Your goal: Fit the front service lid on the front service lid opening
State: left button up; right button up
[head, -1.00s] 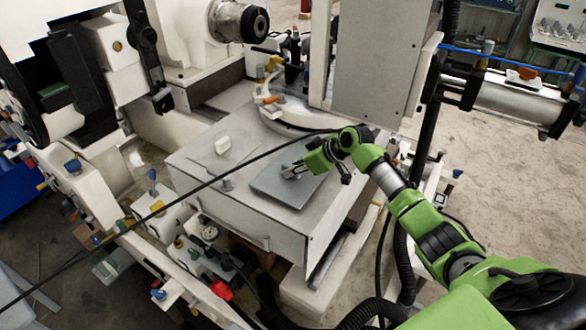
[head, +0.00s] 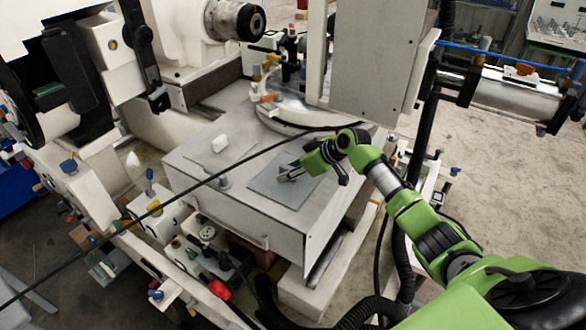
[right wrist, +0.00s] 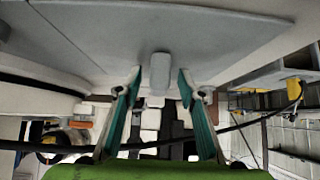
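The front service lid (head: 287,198) is a flat grey plate lying on the top of the grey machine housing, looking level with it. No open hole shows around it, and any opening beneath is hidden. Its small upright handle (right wrist: 160,72) stands between the fingertips of my right gripper (head: 288,174). In the right wrist view my right gripper (right wrist: 160,80) has its fingers spread, with a gap on each side of the handle. My left gripper is not in view.
The grey housing (head: 215,185) has another panel with a white knob (head: 220,143) left of the lid. A black cable (head: 205,185) crosses in front. A round table (head: 285,115) and a tall white column (head: 375,60) stand behind. Valves and hoses crowd the lower left.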

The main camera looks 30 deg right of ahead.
jog(key=v, duration=1.2)
dwell(0.3)
